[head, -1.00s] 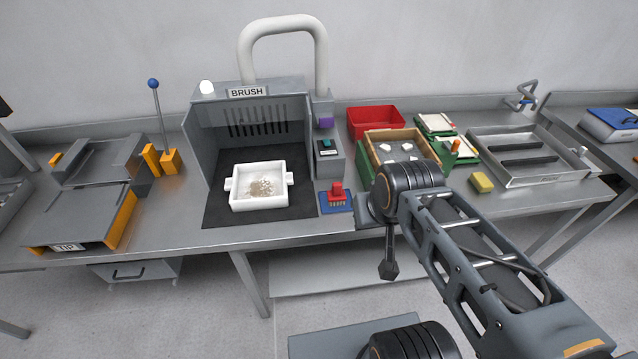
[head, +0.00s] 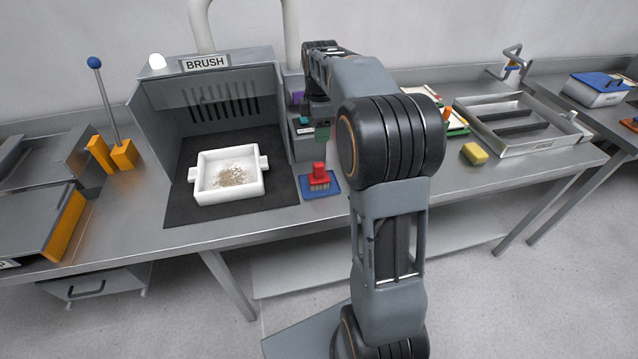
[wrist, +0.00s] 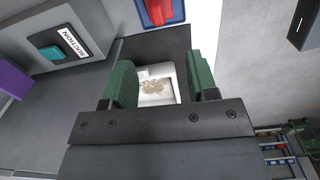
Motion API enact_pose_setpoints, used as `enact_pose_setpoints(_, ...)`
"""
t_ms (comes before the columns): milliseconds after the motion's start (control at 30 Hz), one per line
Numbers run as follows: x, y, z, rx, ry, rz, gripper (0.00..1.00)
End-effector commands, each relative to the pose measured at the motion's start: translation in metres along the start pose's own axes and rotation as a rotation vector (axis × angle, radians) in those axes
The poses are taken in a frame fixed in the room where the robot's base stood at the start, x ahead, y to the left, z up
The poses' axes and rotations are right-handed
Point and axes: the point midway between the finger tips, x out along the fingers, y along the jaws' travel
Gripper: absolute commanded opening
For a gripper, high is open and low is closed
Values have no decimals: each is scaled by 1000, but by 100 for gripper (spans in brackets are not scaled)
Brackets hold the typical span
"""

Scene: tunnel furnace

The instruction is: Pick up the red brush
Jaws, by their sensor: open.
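The red brush (head: 319,176) has a red handle and pale bristles. It stands on a small blue mat (head: 334,185) at the bench front, right of the brush booth. In the wrist view, the red brush (wrist: 159,12) shows at the top edge, partly cut off. My gripper (wrist: 160,68) has green fingers, spread apart and empty, with the brush beyond the fingertips. In the head view the gripper is mostly hidden near the control box, behind and above the brush.
A white tray (head: 258,184) with pale crumbs sits on the booth's black mat (head: 188,214). The suction control box (wrist: 66,42) is close to the left finger. A yellow sponge (head: 474,154) and a metal tray (head: 570,143) lie right. My arm hides the bins.

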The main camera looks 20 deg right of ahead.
Motion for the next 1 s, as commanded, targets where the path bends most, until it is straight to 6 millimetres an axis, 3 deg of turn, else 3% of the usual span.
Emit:
enact_pose_setpoints(400,72,5,2,-39,0,-14,53)
enact_pose_setpoints(767,97,4,2,-38,0,-14,53)
enact_pose_setpoints(1000,128,4,0,-38,0,-13,53)
